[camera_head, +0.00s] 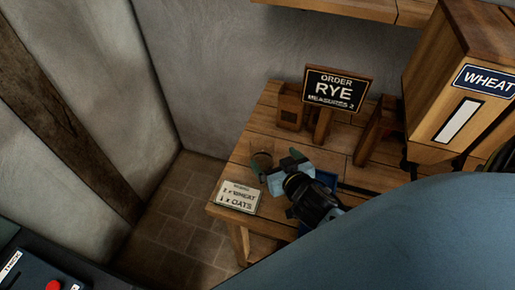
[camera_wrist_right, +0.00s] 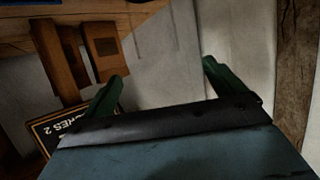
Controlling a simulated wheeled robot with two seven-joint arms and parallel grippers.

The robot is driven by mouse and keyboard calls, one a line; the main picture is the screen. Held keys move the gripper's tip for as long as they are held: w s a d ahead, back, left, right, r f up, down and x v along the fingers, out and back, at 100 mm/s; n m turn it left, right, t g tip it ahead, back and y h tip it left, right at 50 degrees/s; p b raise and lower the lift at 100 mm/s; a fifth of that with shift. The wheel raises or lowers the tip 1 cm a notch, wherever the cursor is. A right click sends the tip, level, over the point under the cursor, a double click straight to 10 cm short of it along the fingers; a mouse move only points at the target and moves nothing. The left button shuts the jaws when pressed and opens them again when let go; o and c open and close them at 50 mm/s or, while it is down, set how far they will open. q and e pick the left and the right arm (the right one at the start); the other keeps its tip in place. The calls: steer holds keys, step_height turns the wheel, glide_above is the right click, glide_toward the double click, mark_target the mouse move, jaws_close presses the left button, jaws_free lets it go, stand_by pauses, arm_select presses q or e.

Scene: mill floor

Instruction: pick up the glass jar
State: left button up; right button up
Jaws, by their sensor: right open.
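My left gripper is not in view.
A card (camera_head: 238,197) lies at the table's front left corner. Behind stand the RYE order sign (camera_head: 336,88), a wooden holder (camera_head: 290,107) and the WHEAT bin (camera_head: 455,95). A blue thing (camera_head: 327,179) is partly hidden by my right wrist. Bare floor (camera_head: 180,215) lies left.

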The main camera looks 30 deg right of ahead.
mark_target(268, 151)
steer(key=x, duration=0.4)
steer(key=shift+w+f, duration=0.2)
steer(key=shift+w, duration=0.15)
steer(key=shift+w+d+f, duration=0.1)
steer(key=shift+w, duration=0.15)
steer(key=x, duration=0.4)
steer(key=shift+w+d+p, duration=0.2)
steer(key=shift+p, duration=0.1)
steer(key=shift+w, duration=0.35)
steer(key=shift+w+f, duration=0.15)
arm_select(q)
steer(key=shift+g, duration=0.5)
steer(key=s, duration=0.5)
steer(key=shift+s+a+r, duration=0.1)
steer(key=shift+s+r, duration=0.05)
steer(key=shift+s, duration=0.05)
arm_select(e)
steer(key=c, duration=1.6)
